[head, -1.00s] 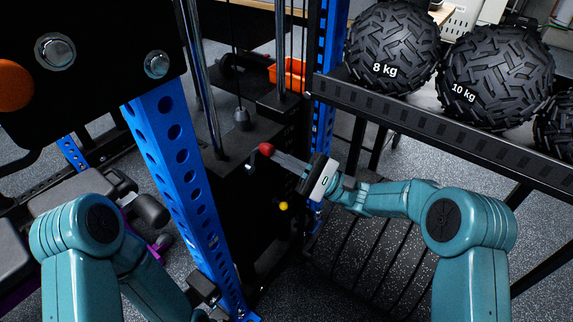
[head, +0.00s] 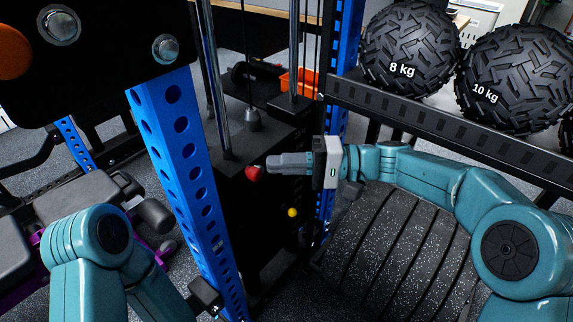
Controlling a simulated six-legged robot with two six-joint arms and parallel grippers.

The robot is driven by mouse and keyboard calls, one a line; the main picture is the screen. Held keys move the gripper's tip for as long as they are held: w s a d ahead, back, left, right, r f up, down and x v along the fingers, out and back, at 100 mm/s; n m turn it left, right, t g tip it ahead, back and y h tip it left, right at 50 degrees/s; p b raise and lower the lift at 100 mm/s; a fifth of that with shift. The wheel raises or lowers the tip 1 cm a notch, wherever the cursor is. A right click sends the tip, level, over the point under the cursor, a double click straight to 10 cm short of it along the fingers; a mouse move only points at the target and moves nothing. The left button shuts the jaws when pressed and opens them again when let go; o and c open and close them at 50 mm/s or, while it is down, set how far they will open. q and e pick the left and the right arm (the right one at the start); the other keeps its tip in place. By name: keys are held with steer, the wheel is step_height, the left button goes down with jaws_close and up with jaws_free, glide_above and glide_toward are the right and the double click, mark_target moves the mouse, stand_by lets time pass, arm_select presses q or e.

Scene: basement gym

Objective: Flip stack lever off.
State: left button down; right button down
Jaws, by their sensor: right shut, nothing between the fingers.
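The stack lever shows by its red knob (head: 255,173), beside the dark weight stack housing, behind the blue upright. Its shaft is mostly hidden. My right gripper (head: 270,164) is shut and empty, with its grey fingers pointing left. The fingertips are at the upper right of the red knob, touching it or very close; I cannot tell which. My left arm shows at the lower left, but its gripper is not in view.
A blue perforated upright (head: 190,170) stands left of the lever. A yellow knob (head: 292,212) sits below my right gripper. A black shelf rail (head: 440,120) with heavy balls runs at the right. An orange bin (head: 298,82) is behind.

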steer(key=shift+s+a+n+h+b, duration=0.25)
steer(key=shift+s+n+h+b, duration=0.15)
steer(key=shift+n+h, duration=0.25)
stand_by(0.3)
steer(key=d+p, duration=0.1)
steer(key=d, duration=0.6)
steer(key=shift+w+d+r+p, duration=0.2)
steer(key=shift+w+r+p, duration=0.1)
steer(key=shift+r, duration=0.15)
steer(key=shift+s, duration=0.1)
